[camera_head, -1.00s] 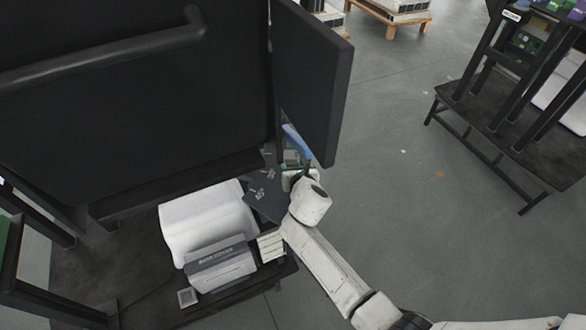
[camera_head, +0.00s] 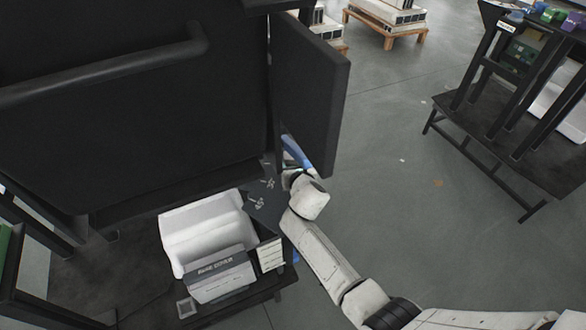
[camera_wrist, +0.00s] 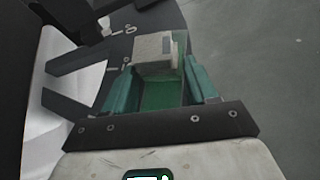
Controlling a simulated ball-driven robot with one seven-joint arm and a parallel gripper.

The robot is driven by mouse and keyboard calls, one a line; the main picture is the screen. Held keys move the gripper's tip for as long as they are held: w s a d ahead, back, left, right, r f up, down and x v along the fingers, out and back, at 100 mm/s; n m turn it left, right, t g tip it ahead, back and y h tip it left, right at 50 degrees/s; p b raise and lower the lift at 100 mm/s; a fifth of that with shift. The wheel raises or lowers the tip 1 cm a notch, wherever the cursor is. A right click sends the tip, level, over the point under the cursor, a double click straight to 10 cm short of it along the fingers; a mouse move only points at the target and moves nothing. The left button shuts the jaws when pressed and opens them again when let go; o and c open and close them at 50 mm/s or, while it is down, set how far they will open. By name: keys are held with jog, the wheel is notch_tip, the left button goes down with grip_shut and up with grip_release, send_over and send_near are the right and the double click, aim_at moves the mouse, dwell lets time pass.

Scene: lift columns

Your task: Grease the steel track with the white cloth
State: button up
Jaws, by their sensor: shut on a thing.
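My gripper (camera_wrist: 153,85) has teal fingers on either side of a pale, block-like piece (camera_wrist: 152,55) at their tips. I cannot tell whether this piece is the folded white cloth. A flat green surface (camera_wrist: 163,92) shows between the fingers. In the head view, my gripper is largely hidden behind my wrist, below the dark upright panel. A blue strip (camera_head: 297,152) shows there. I cannot make out the steel track for certain. A dark plate (camera_head: 265,196) with light marks lies just left of my wrist.
The dark panel (camera_head: 310,90) overhangs my wrist closely. A dark bench (camera_head: 505,155) stands right.

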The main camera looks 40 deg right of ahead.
jog(key=shift+w+d+r, duration=0.25)
jog(key=shift+w+d, duration=0.2)
jog(key=shift+d, duration=0.25)
jog(key=shift+w+d+f+m, duration=0.3)
jog(key=shift+w+d+f, duration=0.15)
jog(key=shift+w+d, duration=0.55)
jog(key=shift+w, duration=0.05)
jog(key=shift+b, duration=0.3)
